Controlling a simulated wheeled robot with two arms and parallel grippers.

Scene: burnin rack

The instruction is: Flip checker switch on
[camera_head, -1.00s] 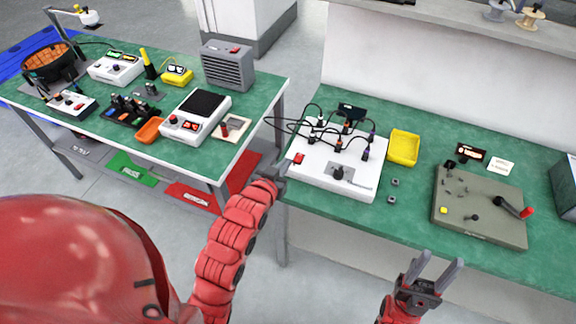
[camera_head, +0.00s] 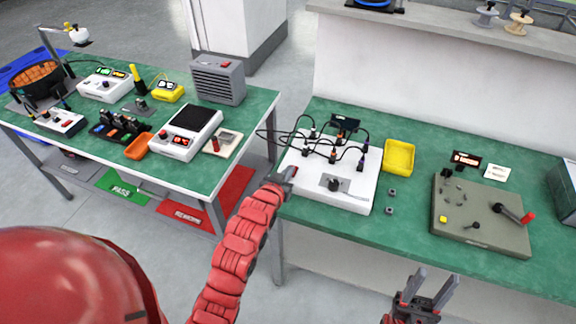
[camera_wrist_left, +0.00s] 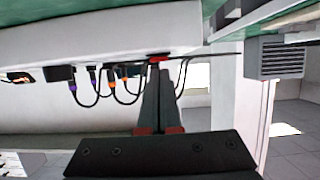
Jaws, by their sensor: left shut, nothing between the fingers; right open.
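The checker is a white box (camera_head: 357,197) on the right green bench, with several black cables plugged into its top and a dark knob near its front. Its red switch (camera_wrist_left: 158,59) shows in the left wrist view, right at the tips of my left gripper (camera_wrist_left: 158,72). In the head view my left gripper (camera_head: 287,176) is shut and empty at the checker's left edge, and largely hides the switch. Whether the fingertips touch the switch, I cannot tell. My right gripper (camera_head: 436,280) is open and empty, in front of the right bench.
A yellow tray (camera_head: 398,158) and two small nuts sit right of the checker. A grey-green panel (camera_head: 470,236) with a red-tipped lever lies further right. The left bench holds a white scale-like device (camera_head: 185,146) and an orange tray (camera_head: 139,147). A floor gap separates the benches.

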